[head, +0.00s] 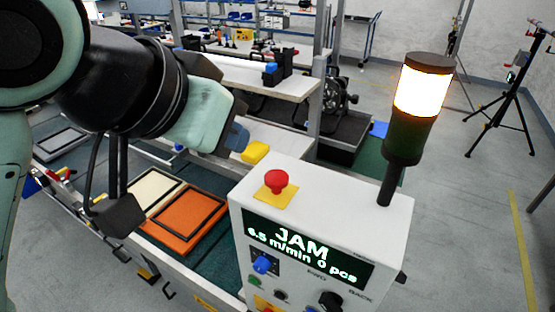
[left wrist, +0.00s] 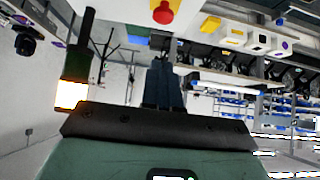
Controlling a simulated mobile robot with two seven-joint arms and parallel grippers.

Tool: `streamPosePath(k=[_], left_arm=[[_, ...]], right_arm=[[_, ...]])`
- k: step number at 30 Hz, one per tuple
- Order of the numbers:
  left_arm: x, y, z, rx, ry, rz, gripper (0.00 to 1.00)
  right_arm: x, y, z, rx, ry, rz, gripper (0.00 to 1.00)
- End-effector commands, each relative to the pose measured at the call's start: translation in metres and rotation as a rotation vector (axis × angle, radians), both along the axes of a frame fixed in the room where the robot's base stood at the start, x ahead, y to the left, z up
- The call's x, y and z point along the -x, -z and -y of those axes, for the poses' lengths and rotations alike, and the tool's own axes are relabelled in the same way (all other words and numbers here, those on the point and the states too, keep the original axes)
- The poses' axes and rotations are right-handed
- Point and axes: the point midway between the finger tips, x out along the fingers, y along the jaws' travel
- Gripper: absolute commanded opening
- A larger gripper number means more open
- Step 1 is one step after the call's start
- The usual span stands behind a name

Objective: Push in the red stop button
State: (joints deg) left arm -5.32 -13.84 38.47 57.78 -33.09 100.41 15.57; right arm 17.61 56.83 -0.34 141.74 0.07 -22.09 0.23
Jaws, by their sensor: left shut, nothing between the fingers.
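The red stop button (head: 277,180) is a mushroom head on a yellow plate on top of the white control box (head: 400,212). My right gripper is in neither view.
The box's screen (head: 300,245) reads JAM, with knobs below it. A lit signal lamp (head: 423,92) stands on a post at the box's right. Orange (head: 180,220) and cream framed trays lie on the conveyor at left. A yellow block (head: 255,152) is behind the box.

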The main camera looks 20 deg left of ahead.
Motion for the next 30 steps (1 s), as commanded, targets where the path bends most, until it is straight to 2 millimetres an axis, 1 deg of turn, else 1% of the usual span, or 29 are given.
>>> streamPosePath(k=[6,11,16,18,23,24,27,30], left_arm=[[-0.003,0.001,0.000,-0.001,0.000,-0.001,0.00],[-0.014,0.013,0.001,-0.004,-0.001,-0.002,0.00],[-0.038,0.039,0.003,-0.002,0.000,-0.005,0.00],[-0.049,0.052,0.004,-0.001,0.000,-0.008,0.00],[-0.073,0.076,0.006,-0.001,0.001,-0.007,0.00],[-0.071,0.084,0.006,-0.002,0.000,-0.005,0.00],[-0.071,0.098,0.005,0.000,0.000,-0.003,0.00],[-0.071,0.106,0.006,0.000,0.000,-0.002,0.00]], right_arm=[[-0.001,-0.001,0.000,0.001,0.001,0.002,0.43],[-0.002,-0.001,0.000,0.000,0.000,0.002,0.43],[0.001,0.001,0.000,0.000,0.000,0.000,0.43],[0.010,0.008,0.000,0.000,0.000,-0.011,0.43],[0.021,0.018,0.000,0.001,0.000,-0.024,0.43],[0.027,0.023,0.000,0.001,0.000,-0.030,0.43],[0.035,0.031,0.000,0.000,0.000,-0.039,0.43],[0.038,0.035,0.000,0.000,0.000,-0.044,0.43]])
